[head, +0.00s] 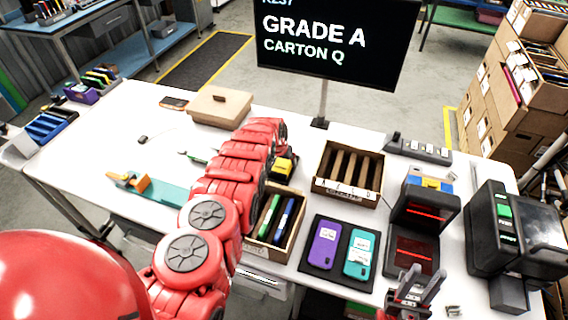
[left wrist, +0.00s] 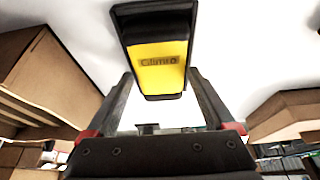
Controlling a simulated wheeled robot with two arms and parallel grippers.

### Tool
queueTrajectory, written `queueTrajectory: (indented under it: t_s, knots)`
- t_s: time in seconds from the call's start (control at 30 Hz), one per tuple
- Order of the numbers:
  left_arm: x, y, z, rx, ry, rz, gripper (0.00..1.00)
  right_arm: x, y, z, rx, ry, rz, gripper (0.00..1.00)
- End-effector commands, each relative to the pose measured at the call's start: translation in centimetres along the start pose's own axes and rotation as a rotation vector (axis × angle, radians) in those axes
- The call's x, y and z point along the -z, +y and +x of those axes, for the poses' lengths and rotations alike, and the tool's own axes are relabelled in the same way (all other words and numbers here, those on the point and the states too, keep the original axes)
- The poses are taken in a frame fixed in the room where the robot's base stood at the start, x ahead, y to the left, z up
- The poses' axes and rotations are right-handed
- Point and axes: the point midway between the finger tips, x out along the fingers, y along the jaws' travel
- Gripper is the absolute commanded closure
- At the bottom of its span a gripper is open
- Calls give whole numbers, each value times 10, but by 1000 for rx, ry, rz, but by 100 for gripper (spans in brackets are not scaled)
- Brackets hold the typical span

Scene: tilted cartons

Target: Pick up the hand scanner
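The hand scanner looks to be the yellow and black device (head: 284,168), partly hidden behind my left arm at the back of the open carton. In the left wrist view its yellow face (left wrist: 158,62) with a dark label fills the upper middle. My left gripper (left wrist: 161,84) is open, with one finger on each side of the scanner's near end and a gap showing on both sides. In the head view my red arm hides the left gripper's fingers. My right gripper (head: 416,284) is at the lower right, fingers apart and empty, near the black scanner stand.
An open carton (head: 262,252) holding green and blue items stands beside my left arm. A carton with dividers (head: 349,172) is right of it. A purple device (head: 324,245) and a teal device (head: 359,252) lie on a dark mat. A closed tan box (head: 220,106) stands behind.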

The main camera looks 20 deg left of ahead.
Motion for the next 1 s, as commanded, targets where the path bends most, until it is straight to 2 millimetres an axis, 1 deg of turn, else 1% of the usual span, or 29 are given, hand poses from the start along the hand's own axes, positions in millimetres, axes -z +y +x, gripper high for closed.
queueTrajectory:
  t_s: [0.03,0.17,0.2,0.27,0.73,1.0]
  knots:
    - [0,0,0,0,0,0,23,0,0,0,0,0,0,63]
    - [0,0,0,0,0,0,47,0,0,0,0,0,0,63]
    - [0,0,0,0,0,0,54,0,0,0,0,0,0,63]
    - [0,0,0,0,-1,0,65,0,0,0,0,0,0,63]
    - [-1,0,-1,0,-6,0,65,0,0,-1,0,0,0,63]
    - [8,-1,-17,1,-1,-1,65,-1,0,-4,0,0,0,63]
